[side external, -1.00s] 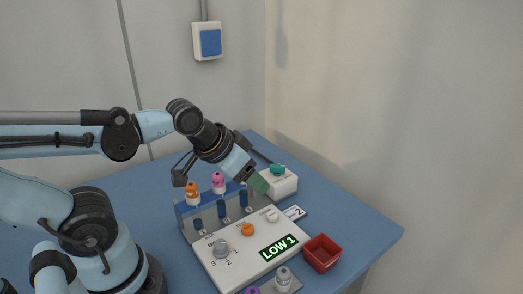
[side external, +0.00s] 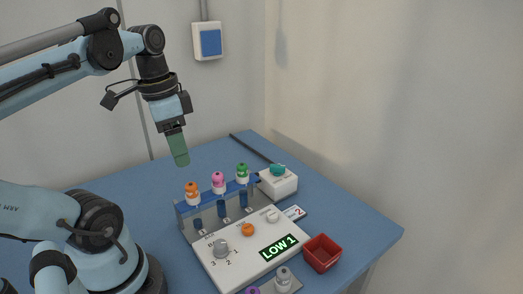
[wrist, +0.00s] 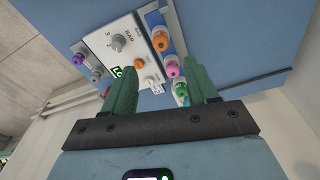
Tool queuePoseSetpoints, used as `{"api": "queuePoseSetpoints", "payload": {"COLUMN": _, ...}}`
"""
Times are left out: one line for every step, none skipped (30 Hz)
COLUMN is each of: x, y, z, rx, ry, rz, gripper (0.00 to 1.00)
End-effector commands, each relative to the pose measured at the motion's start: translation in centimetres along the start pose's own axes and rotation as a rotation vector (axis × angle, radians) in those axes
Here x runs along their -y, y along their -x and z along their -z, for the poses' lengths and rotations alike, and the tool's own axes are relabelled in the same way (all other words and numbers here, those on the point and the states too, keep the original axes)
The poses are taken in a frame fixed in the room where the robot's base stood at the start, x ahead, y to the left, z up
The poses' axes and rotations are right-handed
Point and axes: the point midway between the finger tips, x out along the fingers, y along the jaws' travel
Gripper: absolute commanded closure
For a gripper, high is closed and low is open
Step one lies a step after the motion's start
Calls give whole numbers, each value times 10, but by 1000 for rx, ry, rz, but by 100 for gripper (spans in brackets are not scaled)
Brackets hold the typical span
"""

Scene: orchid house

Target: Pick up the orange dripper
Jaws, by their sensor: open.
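In the wrist view the orange dripper (wrist: 160,42) is at the top, beyond my fingertips. A pink dripper (side external: 218,181) and a green dripper (side external: 242,172) stand to its right in the same row. My gripper (side external: 181,160) is above and behind the orange dripper, pointing down and apart from everything. In the wrist view my gripper (wrist: 161,78) shows two green fingers spread apart with nothing held between them.
The white device has a grey knob (side external: 221,248), an orange button (side external: 247,230) and a LOW 1 display (side external: 278,248). A white box with a teal top (side external: 277,184) stands behind right. A red tray (side external: 322,254) is at the right. The blue table's right side is bare.

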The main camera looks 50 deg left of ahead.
Motion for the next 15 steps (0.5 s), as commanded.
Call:
{"api": "queuePoseSetpoints", "payload": {"x": 0, "y": -9, "z": 0, "rx": 0, "ry": 0, "rz": 1, "gripper": 42}}
{"api": "queuePoseSetpoints", "payload": {"x": 0, "y": -14, "z": 0, "rx": -1, "ry": 0, "rz": 1, "gripper": 42}}
{"api": "queuePoseSetpoints", "payload": {"x": 0, "y": -20, "z": 0, "rx": -1, "ry": 0, "rz": 1, "gripper": 42}}
{"api": "queuePoseSetpoints", "payload": {"x": 0, "y": -24, "z": 0, "rx": -1, "ry": 0, "rz": 1, "gripper": 42}}
{"api": "queuePoseSetpoints", "payload": {"x": 0, "y": -28, "z": 0, "rx": -1, "ry": 0, "rz": 1, "gripper": 42}}
{"api": "queuePoseSetpoints", "payload": {"x": 0, "y": -33, "z": 1, "rx": -1, "ry": 0, "rz": 1, "gripper": 42}}
{"api": "queuePoseSetpoints", "payload": {"x": 0, "y": -36, "z": 1, "rx": -1, "ry": 0, "rz": 2, "gripper": 42}}
{"api": "queuePoseSetpoints", "payload": {"x": 0, "y": -38, "z": 1, "rx": -1, "ry": -1, "rz": 2, "gripper": 42}}
{"api": "queuePoseSetpoints", "payload": {"x": 0, "y": -41, "z": 1, "rx": -1, "ry": -1, "rz": 2, "gripper": 42}}
{"api": "queuePoseSetpoints", "payload": {"x": 0, "y": -43, "z": 1, "rx": -1, "ry": -1, "rz": 2, "gripper": 42}}
{"api": "queuePoseSetpoints", "payload": {"x": 0, "y": -44, "z": 1, "rx": -2, "ry": 0, "rz": 2, "gripper": 42}}
{"api": "queuePoseSetpoints", "payload": {"x": 0, "y": -45, "z": 1, "rx": -2, "ry": 0, "rz": 2, "gripper": 42}}
{"api": "queuePoseSetpoints", "payload": {"x": 0, "y": -46, "z": 1, "rx": -2, "ry": 0, "rz": 2, "gripper": 42}}
{"api": "queuePoseSetpoints", "payload": {"x": 0, "y": -47, "z": 0, "rx": -2, "ry": 0, "rz": 2, "gripper": 42}}
{"api": "queuePoseSetpoints", "payload": {"x": 0, "y": -49, "z": 0, "rx": -2, "ry": 0, "rz": 2, "gripper": 42}}
